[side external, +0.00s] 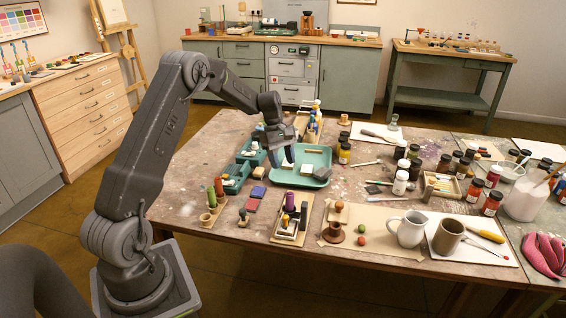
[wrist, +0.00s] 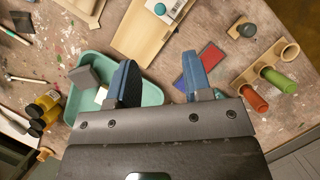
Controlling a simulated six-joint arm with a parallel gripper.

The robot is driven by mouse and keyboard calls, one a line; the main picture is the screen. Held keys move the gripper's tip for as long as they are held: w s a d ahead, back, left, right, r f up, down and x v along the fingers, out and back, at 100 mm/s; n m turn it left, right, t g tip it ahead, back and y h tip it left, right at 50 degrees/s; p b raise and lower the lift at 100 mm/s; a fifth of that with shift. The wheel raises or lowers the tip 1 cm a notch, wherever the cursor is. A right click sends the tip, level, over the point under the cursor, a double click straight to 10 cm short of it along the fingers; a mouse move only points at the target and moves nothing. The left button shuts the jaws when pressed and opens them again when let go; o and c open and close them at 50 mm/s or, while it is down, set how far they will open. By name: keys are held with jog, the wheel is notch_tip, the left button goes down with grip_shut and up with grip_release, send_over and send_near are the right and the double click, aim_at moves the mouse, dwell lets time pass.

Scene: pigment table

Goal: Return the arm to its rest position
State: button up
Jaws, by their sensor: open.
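My gripper (side external: 283,153) is open and hangs over the left part of the teal tray (side external: 318,158).
A small teal bin (side external: 232,184) stands left of the tray. A wooden holder (side external: 211,213) with green and red cylinders is nearer the front. Yellow-labelled jars (side external: 345,151) stand right of the gripper. The air above is clear.

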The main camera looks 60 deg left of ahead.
jog(key=s+d+r+m+t+y, duration=0.15)
jog(key=s+d+r+m, duration=0.25)
jog(key=d+r, duration=0.4)
jog(key=s+d+r+m+y, duration=0.2)
jog(key=s+d+r+m, duration=0.2)
jog(key=d+r, duration=0.3)
jog(key=s+d+r+m+t, duration=0.1)
jog(key=s+d+m+t, duration=0.1)
jog(key=s+d+m, duration=0.3)
jog(key=s+d+r+m+t, duration=0.1)
jog(key=s+d+m, duration=0.4)
jog(key=s, duration=0.7)
jog(key=shift+r+t+y, duration=0.25)
jog(key=shift+t+y, duration=0.2)
jog(key=shift+t, duration=0.1)
